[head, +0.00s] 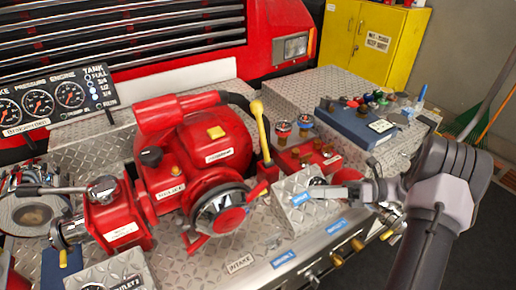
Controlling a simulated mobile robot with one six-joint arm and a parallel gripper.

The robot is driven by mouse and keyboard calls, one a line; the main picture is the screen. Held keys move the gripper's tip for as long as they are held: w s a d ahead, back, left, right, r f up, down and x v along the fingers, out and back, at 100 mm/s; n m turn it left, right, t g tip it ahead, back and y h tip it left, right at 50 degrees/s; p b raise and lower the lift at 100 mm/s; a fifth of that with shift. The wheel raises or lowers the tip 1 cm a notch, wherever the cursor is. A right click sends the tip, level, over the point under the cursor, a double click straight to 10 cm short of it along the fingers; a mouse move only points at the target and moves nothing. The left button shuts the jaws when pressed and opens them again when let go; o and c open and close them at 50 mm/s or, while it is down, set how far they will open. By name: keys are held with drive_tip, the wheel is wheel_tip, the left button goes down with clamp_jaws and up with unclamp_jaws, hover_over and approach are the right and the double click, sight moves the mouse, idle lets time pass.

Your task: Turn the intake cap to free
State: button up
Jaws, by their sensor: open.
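The intake cap (224,214) is a round red face in a chrome ring with red lugs, on the front of the red pump (213,142). A plate reading INTAKE (240,263) lies on the deck below it. My gripper (322,190) reaches in from the right, over a small metal box with a blue label. It is open, to the right of the cap and apart from it. Its fingertips are small and partly lost against the box, and I see nothing held between them.
A yellow-handled lever (260,130) rises beside the pump, right of the cap. Red and blue knobs (283,130) stand behind my gripper. A gauge panel (55,98) is at the left. Valve handles (338,258) line the deck's front edge.

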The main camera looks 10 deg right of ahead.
drive_tip(key=d+m+t, duration=0.1)
drive_tip(key=d, duration=0.1)
drive_tip(key=b, duration=0.4)
approach(261, 188)
drive_tip(key=x, duration=0.6)
drive_tip(key=f+x, duration=0.1)
drive_tip(key=x, duration=0.2)
drive_tip(key=shift+w, duration=0.35)
drive_tip(key=shift+w+a+r, duration=0.1)
drive_tip(key=shift+w+a, duration=0.1)
drive_tip(key=shift+a, duration=0.2)
drive_tip(key=shift+c, duration=0.4)
clamp_jaws()
